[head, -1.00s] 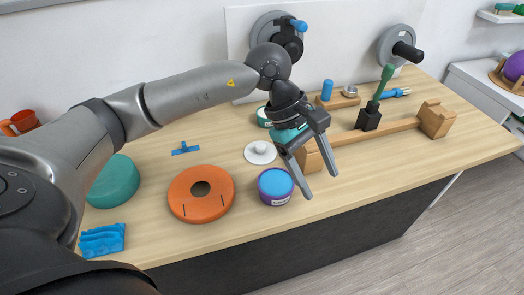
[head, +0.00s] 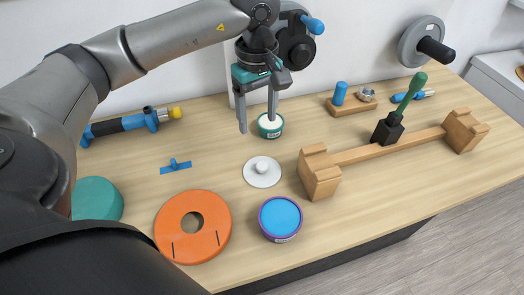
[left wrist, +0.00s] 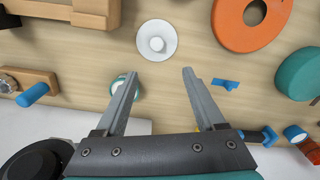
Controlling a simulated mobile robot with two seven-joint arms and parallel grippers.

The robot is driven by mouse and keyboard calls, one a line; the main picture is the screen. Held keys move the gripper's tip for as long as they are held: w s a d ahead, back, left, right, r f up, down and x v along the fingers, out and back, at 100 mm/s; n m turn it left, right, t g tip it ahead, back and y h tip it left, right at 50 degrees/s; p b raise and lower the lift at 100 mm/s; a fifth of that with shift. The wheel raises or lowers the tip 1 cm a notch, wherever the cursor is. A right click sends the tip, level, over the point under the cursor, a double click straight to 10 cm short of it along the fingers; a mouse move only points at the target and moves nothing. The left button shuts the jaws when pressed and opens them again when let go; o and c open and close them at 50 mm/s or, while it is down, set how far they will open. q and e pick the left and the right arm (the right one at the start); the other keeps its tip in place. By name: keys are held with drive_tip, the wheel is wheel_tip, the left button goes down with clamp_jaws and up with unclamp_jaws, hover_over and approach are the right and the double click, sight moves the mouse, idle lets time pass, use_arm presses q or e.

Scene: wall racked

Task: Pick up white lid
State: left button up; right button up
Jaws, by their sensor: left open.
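The white lid (head: 262,172) is a flat disc with a round knob, lying on the table in the middle of the head view. It also shows at the upper middle of the left wrist view (left wrist: 157,40). My left gripper (head: 257,122) is open and empty, above the table and behind the lid in the head view. In the left wrist view its fingers (left wrist: 158,75) point toward the lid, with the lid beyond the fingertips. A teal-rimmed jar with white contents (head: 270,127) stands by the fingers. My right gripper is not in view.
A purple tub with blue top (head: 280,218) stands in front of the lid, an orange ring (head: 193,227) to the left. A wooden stand (head: 320,174) is close on the right. A small blue piece (head: 175,167) lies left. Wall-mounted handwheels (head: 295,45) are behind.

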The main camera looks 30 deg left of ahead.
use_arm(q)
hover_over(262, 164)
drive_tip(key=f, duration=0.9)
drive_tip(key=shift+s+a, duration=0.25)
drive_tip(key=shift+s, duration=0.1)
drive_tip(key=shift+f, duration=0.55)
drive_tip(key=f, duration=0.5)
drive_tip(key=shift+w+d, duration=0.3)
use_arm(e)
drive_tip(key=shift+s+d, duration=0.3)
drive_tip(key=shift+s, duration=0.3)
use_arm(q)
drive_tip(key=shift+c, duration=0.2)
drive_tip(key=shift+r, duration=0.1)
clamp_jaws()
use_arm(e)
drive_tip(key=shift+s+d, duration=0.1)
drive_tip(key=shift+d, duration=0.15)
